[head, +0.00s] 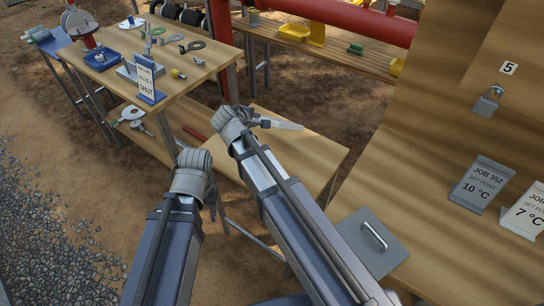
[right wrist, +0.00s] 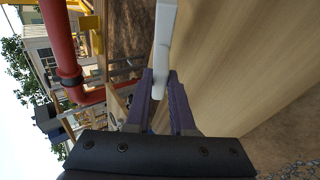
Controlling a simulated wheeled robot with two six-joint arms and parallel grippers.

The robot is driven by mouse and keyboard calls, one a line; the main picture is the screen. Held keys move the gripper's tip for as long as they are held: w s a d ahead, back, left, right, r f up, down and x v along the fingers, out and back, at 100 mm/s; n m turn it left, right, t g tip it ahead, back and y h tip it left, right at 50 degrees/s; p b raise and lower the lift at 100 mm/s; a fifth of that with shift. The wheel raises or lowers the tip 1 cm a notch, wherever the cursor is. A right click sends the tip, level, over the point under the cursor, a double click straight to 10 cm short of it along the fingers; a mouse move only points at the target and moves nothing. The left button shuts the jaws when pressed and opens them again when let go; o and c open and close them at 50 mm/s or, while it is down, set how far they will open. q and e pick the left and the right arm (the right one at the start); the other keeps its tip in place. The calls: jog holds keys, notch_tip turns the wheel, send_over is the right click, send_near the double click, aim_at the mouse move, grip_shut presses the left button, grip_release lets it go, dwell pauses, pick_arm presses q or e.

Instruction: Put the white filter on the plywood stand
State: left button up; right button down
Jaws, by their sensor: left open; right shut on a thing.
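The white filter (head: 281,125) is a slim pale piece held out to the right of my right gripper (head: 252,118). In the right wrist view the fingers of the right gripper (right wrist: 163,98) are shut on the filter (right wrist: 164,40), which extends up out of frame. The plywood stand (head: 318,153) has a pale wooden top, partly hidden by my right arm; the filter shows over its far part. I cannot tell whether the filter touches the top. My left gripper (head: 212,207) is open and apart from the filter, left of the stand; its fingers are mostly hidden.
A workbench (head: 205,62) at the upper left carries a blue tray (head: 103,59), a sign (head: 147,84) and small parts. A red pipe (head: 340,20) crosses behind. On the right, a wooden surface (head: 420,190) holds job cards (head: 482,184) and a grey handled plate (head: 370,245).

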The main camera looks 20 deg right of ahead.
pick_arm(q)
notch_tip(320, 180, down, 4)
jog(key=b, duration=0.3)
jog(key=shift+f, duration=0.25)
pick_arm(e)
notch_tip(320, 180, down, 4)
jog(key=shift+f, duration=0.2)
jog(key=c, duration=0.9)
grip_release()
pick_arm(q)
jog(key=shift+r, duration=0.1)
pick_arm(e)
jog(key=shift+s+r, duration=0.1)
pick_arm(q)
notch_tip(320, 180, up, 5)
jog(key=p, duration=0.5)
pick_arm(e)
jog(key=v, duration=0.7)
jog(key=shift+s+a+r, duration=0.2)
jog(key=shift+a+r, duration=0.05)
